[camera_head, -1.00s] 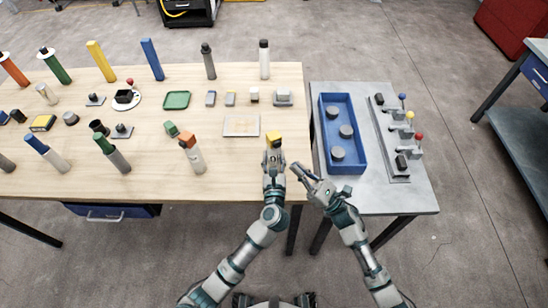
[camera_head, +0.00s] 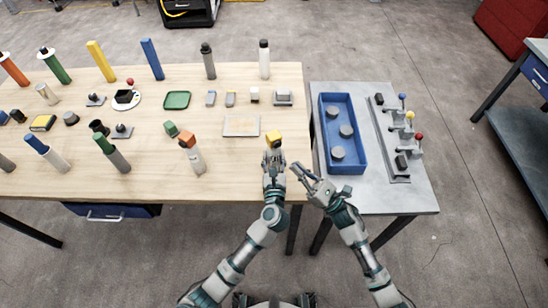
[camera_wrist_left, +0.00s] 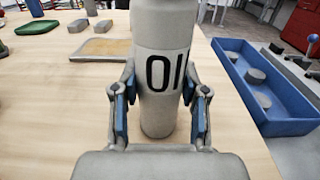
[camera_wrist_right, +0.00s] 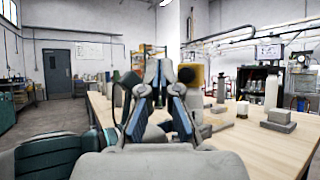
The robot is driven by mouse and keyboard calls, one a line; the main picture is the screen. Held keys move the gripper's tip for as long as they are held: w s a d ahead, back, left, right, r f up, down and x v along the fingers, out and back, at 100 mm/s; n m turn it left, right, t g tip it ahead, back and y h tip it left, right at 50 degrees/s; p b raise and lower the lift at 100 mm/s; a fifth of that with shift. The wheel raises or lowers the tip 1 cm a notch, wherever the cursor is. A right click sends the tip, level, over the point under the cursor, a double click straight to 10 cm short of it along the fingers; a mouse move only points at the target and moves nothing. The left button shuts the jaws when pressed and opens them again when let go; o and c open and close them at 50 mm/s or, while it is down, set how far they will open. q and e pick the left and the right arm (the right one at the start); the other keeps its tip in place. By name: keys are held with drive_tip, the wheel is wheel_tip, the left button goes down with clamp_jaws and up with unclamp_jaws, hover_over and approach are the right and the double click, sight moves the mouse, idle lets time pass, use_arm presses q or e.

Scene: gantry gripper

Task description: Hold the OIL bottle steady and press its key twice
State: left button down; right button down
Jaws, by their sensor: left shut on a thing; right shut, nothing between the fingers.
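The OIL bottle is a grey upright cylinder with a white label and dark letters (camera_wrist_left: 164,75) in the left wrist view. Its yellow top (camera_head: 274,139) shows in the head view near the table's right front corner. My left gripper (camera_wrist_left: 158,88) is shut around the bottle's body, one finger on each side. My right gripper (camera_head: 296,169) is empty and shut, right of the bottle and apart from it. In the right wrist view, the yellow top (camera_wrist_right: 194,78) with a dark round knob (camera_wrist_right: 186,74) shows beyond my right gripper (camera_wrist_right: 158,72). The bottle's base is hidden in the head view.
The wooden table (camera_head: 225,185) holds several other bottles, such as an orange-topped one (camera_head: 192,155). A flat tan plate (camera_head: 241,126) lies behind the OIL bottle. A grey side table (camera_head: 385,200) at right holds a blue tray (camera_head: 344,165) and a lever panel (camera_head: 393,150).

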sight(277, 145)
use_arm(q)
drive_tip(key=shift+f, duration=0.1)
idle(0.3)
use_arm(e)
drive_tip(key=w+a, duration=0.3)
drive_tip(key=w, duration=0.2)
drive_tip(key=shift+w+a, duration=0.2)
drive_tip(key=shift+a, duration=0.1)
idle(0.5)
drive_tip(key=shift+w, duration=0.1)
idle(1.1)
drive_tip(key=shift+w+a, duration=0.25)
drive_tip(key=shift+w, duration=0.05)
drive_tip(key=shift+s, duration=0.1)
drive_tip(key=shift+s+d, duration=0.2)
drive_tip(key=shift+s, duration=0.25)
